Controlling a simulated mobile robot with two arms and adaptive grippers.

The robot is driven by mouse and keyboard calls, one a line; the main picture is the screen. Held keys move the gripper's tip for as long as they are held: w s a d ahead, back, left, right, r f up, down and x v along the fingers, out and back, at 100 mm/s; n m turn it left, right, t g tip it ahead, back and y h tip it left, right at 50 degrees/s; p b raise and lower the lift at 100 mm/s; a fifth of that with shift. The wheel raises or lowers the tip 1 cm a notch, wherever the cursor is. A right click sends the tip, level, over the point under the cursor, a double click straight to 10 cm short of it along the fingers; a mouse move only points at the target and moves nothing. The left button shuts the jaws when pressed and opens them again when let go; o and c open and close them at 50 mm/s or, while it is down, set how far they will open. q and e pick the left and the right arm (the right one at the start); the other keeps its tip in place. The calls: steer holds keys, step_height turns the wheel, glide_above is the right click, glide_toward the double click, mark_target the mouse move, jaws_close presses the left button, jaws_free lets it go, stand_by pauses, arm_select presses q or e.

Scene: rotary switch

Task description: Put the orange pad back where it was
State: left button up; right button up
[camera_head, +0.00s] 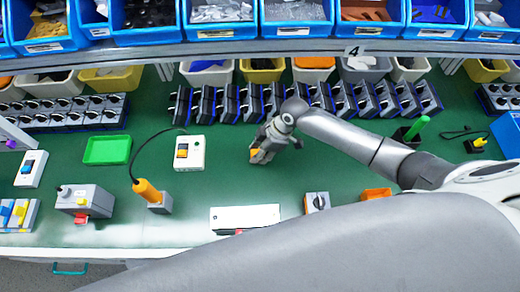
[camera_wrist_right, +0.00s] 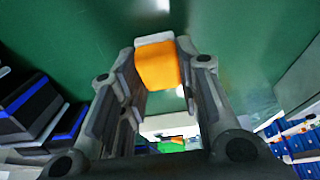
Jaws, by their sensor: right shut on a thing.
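The orange pad (camera_wrist_right: 157,66) is between the fingertips of my right gripper (camera_wrist_right: 166,62) in the wrist view, with a whitish part at its far end. The gripper is shut on it. In the head view a small piece of the orange pad (camera_head: 254,154) shows at the tips of my right gripper (camera_head: 260,151), over the green work surface; the rest is hidden by the fingers. Whether the pad touches the surface I cannot tell. My left gripper is not in view.
A white plate (camera_head: 245,218) lies at the front. A white switch box (camera_head: 190,153) and green tray (camera_head: 107,150) are to the left. A row of switch units (camera_head: 228,103) stands behind.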

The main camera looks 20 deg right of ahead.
steer(key=shift+f, duration=0.2)
steer(key=o, duration=1.1)
steer(key=shift+r, duration=0.1)
steer(key=shift+r, duration=0.2)
steer(key=shift+d+r, duration=0.2)
steer(key=shift+r, duration=0.05)
steer(key=b+v, duration=0.1)
steer(key=v, duration=1)
steer(key=shift+r, duration=0.15)
